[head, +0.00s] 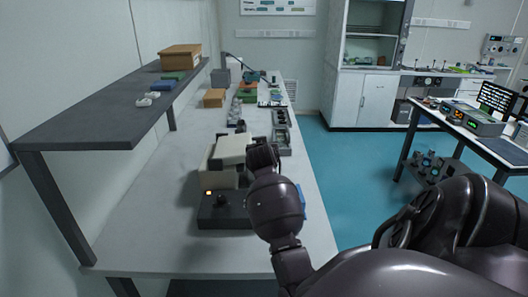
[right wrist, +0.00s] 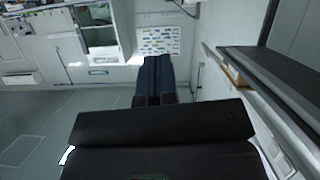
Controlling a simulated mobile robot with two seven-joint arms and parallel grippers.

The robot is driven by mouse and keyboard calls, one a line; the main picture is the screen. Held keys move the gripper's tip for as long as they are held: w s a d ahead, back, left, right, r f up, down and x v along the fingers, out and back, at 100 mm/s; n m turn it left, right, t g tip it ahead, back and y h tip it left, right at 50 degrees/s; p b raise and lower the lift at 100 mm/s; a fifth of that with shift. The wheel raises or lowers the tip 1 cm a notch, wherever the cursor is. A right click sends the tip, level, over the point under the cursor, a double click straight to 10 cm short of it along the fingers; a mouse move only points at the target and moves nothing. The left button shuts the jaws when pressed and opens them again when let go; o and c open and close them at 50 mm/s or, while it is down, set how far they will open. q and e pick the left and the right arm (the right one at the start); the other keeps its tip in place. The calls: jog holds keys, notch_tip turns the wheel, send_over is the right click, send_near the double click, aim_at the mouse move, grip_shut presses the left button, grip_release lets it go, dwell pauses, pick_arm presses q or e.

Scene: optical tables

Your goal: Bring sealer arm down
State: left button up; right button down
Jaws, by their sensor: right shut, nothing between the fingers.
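The sealer (head: 222,212) stands on the long white bench in the head view. It has a black base with a lit orange lamp and a dark knob, and beige parts above. Its upper beige part (head: 230,150), apparently the arm, sits above a lower beige block. My right gripper (head: 262,156) is at the right side of the sealer, its forearm hiding part of it. I cannot tell whether it touches the sealer. In the right wrist view the two dark fingers (right wrist: 153,80) are together with nothing between them. The sealer is not visible there. My left gripper is not in view.
A dark raised shelf (head: 75,118) runs along the left of the bench, with a cardboard box (head: 180,57) on it. Small trays and boxes stand behind the sealer. The bench front left (head: 150,235) is clear. Another instrument table (head: 455,122) stands right across the blue floor.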

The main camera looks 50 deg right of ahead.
jog(key=shift+v, duration=1.55)
jog(key=shift+s+d, duration=0.1)
